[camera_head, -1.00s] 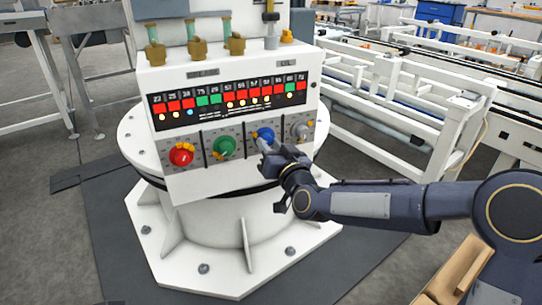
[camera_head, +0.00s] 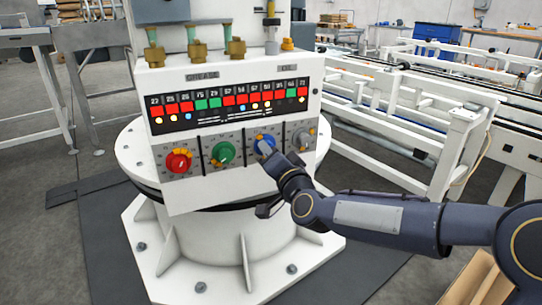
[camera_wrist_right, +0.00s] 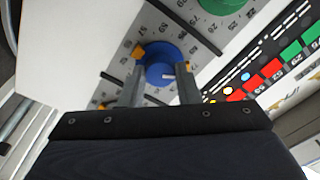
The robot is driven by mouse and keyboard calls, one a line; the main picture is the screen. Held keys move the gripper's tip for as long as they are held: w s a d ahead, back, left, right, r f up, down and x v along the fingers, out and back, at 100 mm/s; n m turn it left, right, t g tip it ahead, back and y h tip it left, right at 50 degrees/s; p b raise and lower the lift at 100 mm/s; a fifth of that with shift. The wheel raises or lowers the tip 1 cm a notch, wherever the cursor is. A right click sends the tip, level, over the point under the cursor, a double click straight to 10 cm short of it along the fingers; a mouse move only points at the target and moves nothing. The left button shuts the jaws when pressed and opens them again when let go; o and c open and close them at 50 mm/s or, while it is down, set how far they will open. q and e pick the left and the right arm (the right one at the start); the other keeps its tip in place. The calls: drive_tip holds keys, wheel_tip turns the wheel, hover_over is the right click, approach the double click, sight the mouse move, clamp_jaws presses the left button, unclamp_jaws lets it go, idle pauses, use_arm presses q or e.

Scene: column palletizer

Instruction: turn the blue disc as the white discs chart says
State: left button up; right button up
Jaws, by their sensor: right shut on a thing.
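The blue disc (camera_head: 264,141) is the third of a row of dials on the white machine's front panel. My right gripper (camera_head: 268,151) is at it, partly covering it. In the right wrist view the blue disc (camera_wrist_right: 163,60) sits between my two fingers (camera_wrist_right: 160,88), which are shut on its sides. Orange marks show at its rim, and a numbered scale surrounds it. The white-grey disc (camera_head: 302,134) is to its right. The black chart (camera_head: 230,106) above has numbers, red and green cells and coloured dots. My left gripper is out of view.
A red disc (camera_head: 178,161) and a green disc (camera_head: 223,153) are left of the blue one, with dark upright dividers between dials. Brass fittings (camera_head: 197,50) stand on top of the machine. White conveyor frames (camera_head: 430,130) stand at the right.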

drive_tip(key=shift+f, duration=0.1)
drive_tip(key=o, duration=1)
drive_tip(key=shift+c, duration=0.2)
drive_tip(key=p+v, duration=0.1)
drive_tip(key=v, duration=0.6)
drive_tip(key=shift+s+d, duration=0.2)
drive_tip(key=shift+s, duration=0.15)
